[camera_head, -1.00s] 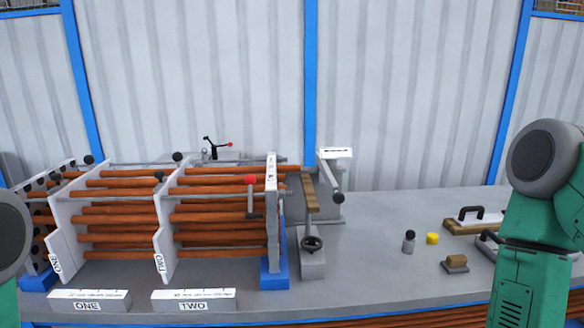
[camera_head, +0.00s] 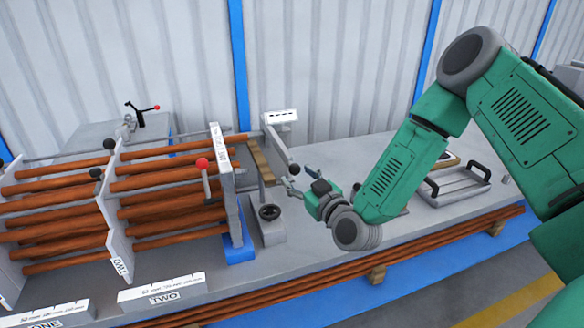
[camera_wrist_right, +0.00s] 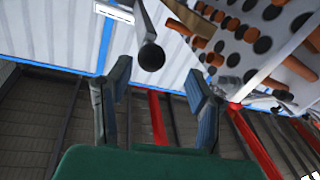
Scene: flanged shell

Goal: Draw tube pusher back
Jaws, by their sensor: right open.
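The tube pusher looks to be the grey unit (camera_head: 281,117) with a white label on top, just right of the tube bundle's end plate. Its handle bar ends in a dark round knob (camera_head: 295,169). In the right wrist view the bar and knob (camera_wrist_right: 151,56) hang down from the top, just beyond the gap between the fingertips. My right gripper (camera_head: 294,180) is open and empty, its fingers close to the knob. Whether they touch it I cannot tell. Both fingers also show in the wrist view (camera_wrist_right: 160,82). My left gripper is out of view.
The end plate (camera_head: 222,160) holds several copper tubes (camera_head: 170,185); its holes show in the wrist view (camera_wrist_right: 262,40). A brown slatted strip (camera_head: 260,160) and a handwheel block (camera_head: 271,228) stand beside the pusher. A grey tray with handles (camera_head: 455,188) lies right.

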